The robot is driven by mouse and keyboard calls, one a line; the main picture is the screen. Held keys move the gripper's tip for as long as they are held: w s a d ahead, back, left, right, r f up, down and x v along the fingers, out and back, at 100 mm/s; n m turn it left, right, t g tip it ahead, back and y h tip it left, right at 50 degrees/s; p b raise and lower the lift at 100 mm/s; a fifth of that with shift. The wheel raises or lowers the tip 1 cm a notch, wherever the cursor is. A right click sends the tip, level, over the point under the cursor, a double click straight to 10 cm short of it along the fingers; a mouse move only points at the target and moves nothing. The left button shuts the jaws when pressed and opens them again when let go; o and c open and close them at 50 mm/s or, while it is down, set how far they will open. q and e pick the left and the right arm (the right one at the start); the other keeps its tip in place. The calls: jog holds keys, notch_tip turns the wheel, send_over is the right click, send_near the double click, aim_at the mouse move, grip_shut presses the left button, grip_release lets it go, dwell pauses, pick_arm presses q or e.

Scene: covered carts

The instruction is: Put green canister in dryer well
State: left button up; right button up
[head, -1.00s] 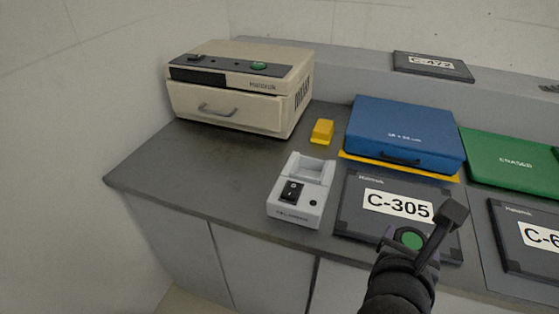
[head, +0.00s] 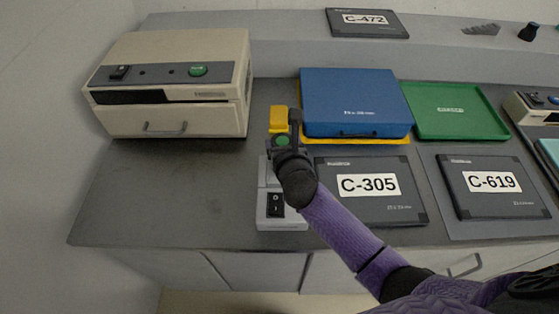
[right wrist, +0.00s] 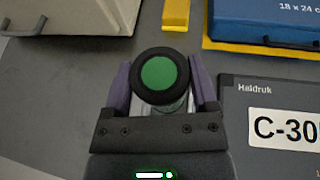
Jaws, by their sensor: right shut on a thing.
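The green canister (head: 282,141), with a round green top and a black rim, is in my right gripper (head: 285,143). In the right wrist view the canister (right wrist: 158,74) stands between the two purple fingers (right wrist: 160,88), its top facing the camera. The small light grey unit (head: 293,216) with a black rocker switch, seemingly the dryer, sits on the counter left of the C-305 case. My right gripper and forearm cover its rear part, so its well is hidden now. I cannot tell the canister's height above it. My left gripper is not in view.
A beige drawer unit (head: 205,118) stands at the back left. A yellow block (head: 278,115) is just behind the canister. A blue case (head: 352,97), the C-305 case (head: 340,208) and a green tray (head: 460,137) lie to the right. The counter's left front is clear.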

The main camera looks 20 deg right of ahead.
notch_tip(320, 180, down, 5)
jog(key=b, duration=0.2)
jog(key=shift+b, duration=0.3)
jog(key=shift+f, duration=0.1)
jog(key=shift+r, duration=0.2)
jog(key=shift+f, duration=0.15)
jog(key=o, duration=1.3)
jog(key=shift+s+r+p, duration=0.3)
jog(key=shift+r+p, duration=0.1)
jog(key=shift+p, duration=0.05)
jog(key=p+v, duration=0.3)
jog(key=v, duration=0.8)
jog(key=shift+s+f+p, duration=0.1)
jog(key=shift+s+p, duration=0.1)
jog(key=shift+p, duration=0.2)
